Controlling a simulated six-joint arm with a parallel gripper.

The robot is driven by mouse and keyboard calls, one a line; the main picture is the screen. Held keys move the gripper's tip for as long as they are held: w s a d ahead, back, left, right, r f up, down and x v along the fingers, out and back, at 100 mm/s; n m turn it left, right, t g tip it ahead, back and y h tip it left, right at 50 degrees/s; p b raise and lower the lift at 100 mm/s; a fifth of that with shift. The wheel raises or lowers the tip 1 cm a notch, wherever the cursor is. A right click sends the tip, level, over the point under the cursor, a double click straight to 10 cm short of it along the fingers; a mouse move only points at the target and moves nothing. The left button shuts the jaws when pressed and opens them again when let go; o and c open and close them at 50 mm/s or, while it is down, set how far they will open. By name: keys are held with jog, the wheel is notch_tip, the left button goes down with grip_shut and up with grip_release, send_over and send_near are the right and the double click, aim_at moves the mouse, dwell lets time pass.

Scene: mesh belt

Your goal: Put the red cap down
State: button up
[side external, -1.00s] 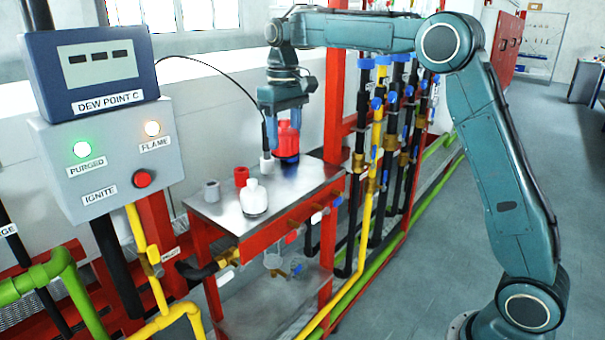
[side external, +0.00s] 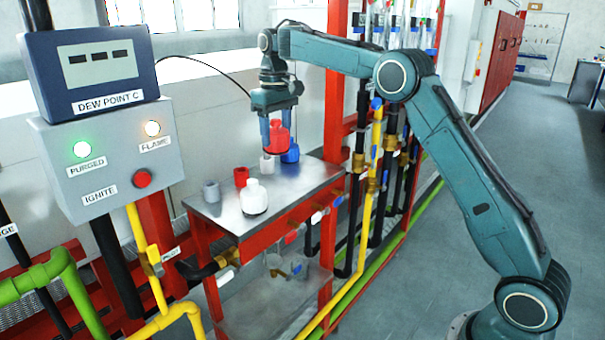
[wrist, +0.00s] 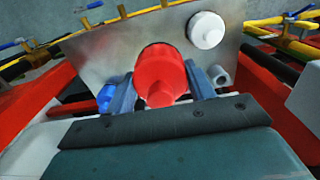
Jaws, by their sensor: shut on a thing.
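My gripper (side external: 279,128) is shut on a red bottle-shaped piece (side external: 279,139) with a narrower neck. It holds the piece upright, seemingly just above the back of the metal table. In the wrist view the red piece (wrist: 160,72) sits between both fingers, its neck toward the camera. A separate small red cap (side external: 241,177) stands on the table toward the left, apart from my gripper; it is hidden in the wrist view.
The table's right part is clear. Pipes and valves (side external: 372,150) stand at right.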

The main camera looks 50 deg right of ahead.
send_over(279, 194)
jog(key=shift+f, duration=6)
jog(key=o, duration=1)
jog(key=shift+f, duration=0.15)
notch_tip(279, 194, up, 11)
jog(key=shift+r, duration=0.7)
